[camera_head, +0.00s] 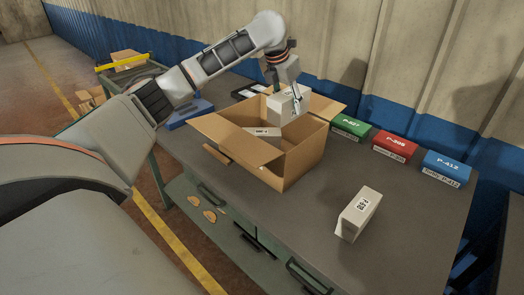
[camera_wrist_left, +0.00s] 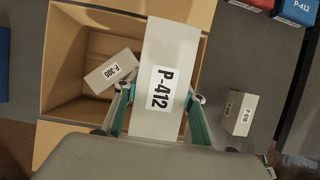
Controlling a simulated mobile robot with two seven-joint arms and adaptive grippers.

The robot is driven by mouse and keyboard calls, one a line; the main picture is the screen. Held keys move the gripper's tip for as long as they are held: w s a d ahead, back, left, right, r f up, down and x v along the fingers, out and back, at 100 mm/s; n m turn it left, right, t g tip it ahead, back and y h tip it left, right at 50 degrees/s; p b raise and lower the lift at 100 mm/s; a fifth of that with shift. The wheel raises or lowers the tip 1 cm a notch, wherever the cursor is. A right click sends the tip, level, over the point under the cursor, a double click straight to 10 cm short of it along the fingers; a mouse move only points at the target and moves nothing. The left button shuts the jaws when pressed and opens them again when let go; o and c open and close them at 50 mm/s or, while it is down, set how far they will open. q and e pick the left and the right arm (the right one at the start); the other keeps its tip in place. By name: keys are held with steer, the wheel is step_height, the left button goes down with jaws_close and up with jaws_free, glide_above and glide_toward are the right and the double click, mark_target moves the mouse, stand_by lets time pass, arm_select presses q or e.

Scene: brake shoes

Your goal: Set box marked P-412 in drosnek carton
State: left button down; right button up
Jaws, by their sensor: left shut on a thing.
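My left gripper (camera_head: 297,97) is shut on a white box (camera_head: 283,106) and holds it above the back of the open brown carton (camera_head: 302,162). In the left wrist view, the box (camera_wrist_left: 168,45) shows the label P-412, and the left gripper's teal fingers (camera_wrist_left: 160,112) clasp it from both sides. The carton (camera_wrist_left: 47,85) lies below it there, flaps spread. A smaller white box (camera_head: 262,132) lies inside the carton; its label seems to begin with P-3. No carton name is readable. My right gripper is not in view.
Another white labelled box (camera_head: 359,214) lies on the grey table (camera_head: 310,225), right of the carton. Green (camera_head: 351,127), red (camera_head: 395,146) and blue (camera_head: 447,168) boxes line the back edge; the blue one reads P-412. A blue item (camera_head: 188,113) lies left of the carton.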

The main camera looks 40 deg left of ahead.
arm_select(q)
steer(key=shift+a+f, duration=0.1)
steer(key=shift+f, duration=0.1)
step_height(320, 180, down, 20)
steer(key=b, duration=0.2)
steer(key=shift+r+b, duration=0.25)
steer(key=shift+b, duration=0.1)
steer(key=shift+r, duration=0.1)
steer(key=c, duration=1.2)
jaws_free()
steer(key=shift+f, duration=0.2)
steer(key=shift+c, duration=0.2)
steer(key=p+v, duration=0.2)
steer(key=v, duration=1)
steer(key=shift+r, duration=0.15)
